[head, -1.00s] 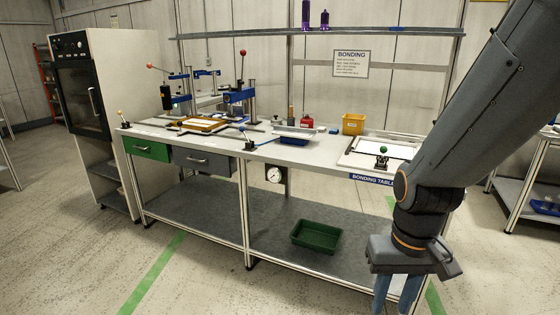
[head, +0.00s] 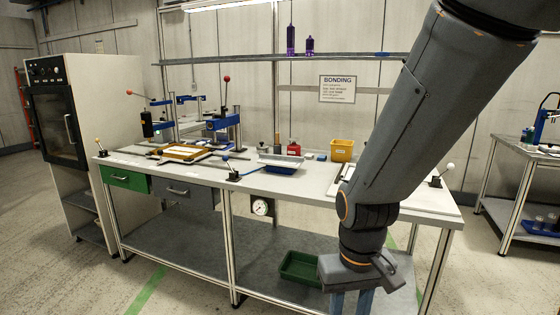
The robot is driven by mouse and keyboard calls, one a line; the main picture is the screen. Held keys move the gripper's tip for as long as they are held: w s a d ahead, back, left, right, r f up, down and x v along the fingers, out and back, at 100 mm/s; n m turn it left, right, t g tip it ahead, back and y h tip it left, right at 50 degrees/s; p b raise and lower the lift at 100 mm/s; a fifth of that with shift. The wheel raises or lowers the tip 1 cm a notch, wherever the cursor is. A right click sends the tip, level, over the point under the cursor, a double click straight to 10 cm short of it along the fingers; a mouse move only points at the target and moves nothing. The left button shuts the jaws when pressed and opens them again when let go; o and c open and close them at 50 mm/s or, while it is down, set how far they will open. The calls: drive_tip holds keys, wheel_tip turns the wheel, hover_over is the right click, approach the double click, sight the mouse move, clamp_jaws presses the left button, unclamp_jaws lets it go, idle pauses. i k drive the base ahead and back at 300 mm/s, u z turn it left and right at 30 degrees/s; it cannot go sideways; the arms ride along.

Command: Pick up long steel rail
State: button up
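My gripper (head: 351,302) hangs at the bottom of the head view, in front of the bonding table (head: 310,185) and below its top. I cannot pick out the long steel rail for certain. A light grey, narrow piece (head: 281,159) lies at the blue tray (head: 280,168) on the tabletop, too small to identify. My arm hides part of the right end of the tabletop.
A yellow bin (head: 342,150) and a red container (head: 294,149) stand toward the back. Blue presses (head: 222,122) and a yellow-framed tray (head: 185,153) are on the left. A green bin (head: 300,268) sits on the lower shelf. A cabinet (head: 92,135) stands at left.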

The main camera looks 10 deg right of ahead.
sight(264, 156)
drive_tip(key=z, duration=0.05)
drive_tip(key=k, duration=0.6)
drive_tip(key=u, duration=0.5)
drive_tip(key=i, duration=0.7)
drive_tip(key=u, duration=0.45)
drive_tip(key=i, duration=1.2)
drive_tip(key=z, duration=0.4)
drive_tip(key=i, duration=0.7)
drive_tip(key=z, duration=1.4)
drive_tip(key=i, duration=0.6)
drive_tip(key=z, duration=0.6)
